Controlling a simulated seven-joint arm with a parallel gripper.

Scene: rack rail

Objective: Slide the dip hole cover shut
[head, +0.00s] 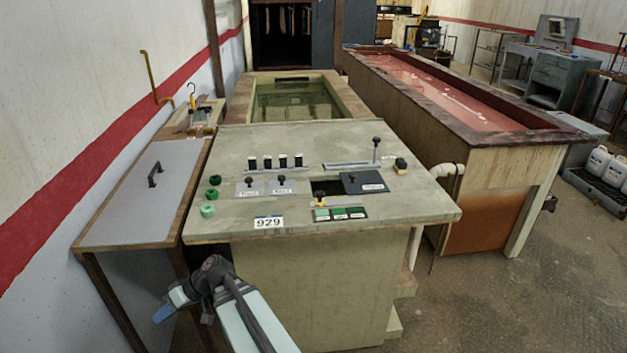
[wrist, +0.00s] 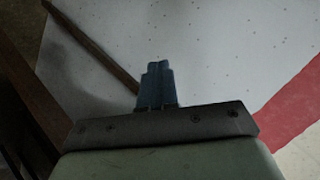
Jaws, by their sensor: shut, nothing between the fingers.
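The dip hole (head: 325,188) is a dark rectangular opening in the top of the grey-green control bench. Its cover (head: 370,184) is a dark plate with a white label and a small black knob, just right of the hole. The hole shows open at the cover's left. My gripper (head: 163,312) is low at the left front, beyond the bench's front left edge and well away from the cover. Its blue fingers (wrist: 158,84) are together and empty in the wrist view, facing the pale wall and floor area.
Around the hole on the bench top (head: 255,150) are a yellow-black knob (head: 320,197), green buttons (head: 340,213), a tall black-topped lever (head: 376,148), black switches (head: 276,162) and green knobs (head: 211,195). A side table (head: 150,205) stands left. Tanks stand behind.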

